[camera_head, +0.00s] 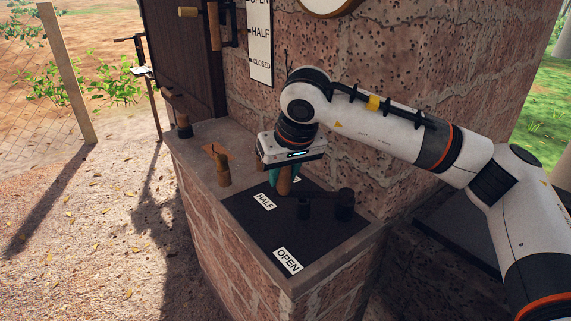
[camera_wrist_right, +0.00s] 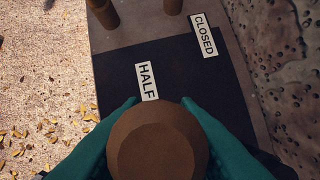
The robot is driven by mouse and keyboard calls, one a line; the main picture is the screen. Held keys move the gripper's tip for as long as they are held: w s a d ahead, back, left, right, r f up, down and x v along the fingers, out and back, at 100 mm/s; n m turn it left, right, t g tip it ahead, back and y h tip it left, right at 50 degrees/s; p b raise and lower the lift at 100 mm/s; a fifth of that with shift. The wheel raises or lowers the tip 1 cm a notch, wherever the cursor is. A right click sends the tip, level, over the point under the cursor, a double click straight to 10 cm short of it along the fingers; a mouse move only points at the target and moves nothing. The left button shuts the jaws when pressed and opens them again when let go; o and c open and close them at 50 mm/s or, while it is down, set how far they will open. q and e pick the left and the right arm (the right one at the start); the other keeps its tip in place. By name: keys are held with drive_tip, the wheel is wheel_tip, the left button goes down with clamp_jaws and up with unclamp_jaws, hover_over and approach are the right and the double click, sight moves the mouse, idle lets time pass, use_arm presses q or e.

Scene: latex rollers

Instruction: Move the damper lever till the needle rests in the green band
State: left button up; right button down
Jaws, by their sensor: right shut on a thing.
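The damper lever's wooden knob (camera_head: 285,180) stands over the dark plate (camera_head: 262,228) on the brick ledge. My right gripper (camera_head: 284,178) is shut on the knob from above. In the right wrist view the knob (camera_wrist_right: 160,143) sits between the teal fingers, with the HALF label (camera_wrist_right: 147,81) just beyond it and the CLOSED label (camera_wrist_right: 204,36) farther right. The OPEN label (camera_head: 287,261) is at the plate's near end. The lever's dark arm and pivot (camera_head: 344,203) lie right of the knob. Only the bottom of a round dial (camera_head: 328,5) shows; needle and green band are out of view.
A wall scale (camera_head: 260,42) reads OPEN, HALF, CLOSED. A wooden peg (camera_head: 223,170) and a dark-based wooden handle (camera_head: 182,124) stand on the ledge to the left. The brick wall rises close behind my gripper. The plate is open toward OPEN.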

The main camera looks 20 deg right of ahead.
drive_tip(key=c, duration=1.1)
unclamp_jaws()
drive_tip(key=shift+s+r, duration=0.1)
drive_tip(key=shift+r, duration=0.3)
use_arm(q)
wheel_tip(320, 180, down, 5)
drive_tip(key=shift+f+p, duration=0.2)
drive_tip(key=shift+p, duration=0.6)
use_arm(e)
drive_tip(key=v, duration=1.1)
use_arm(q)
drive_tip(key=shift+s, duration=0.15)
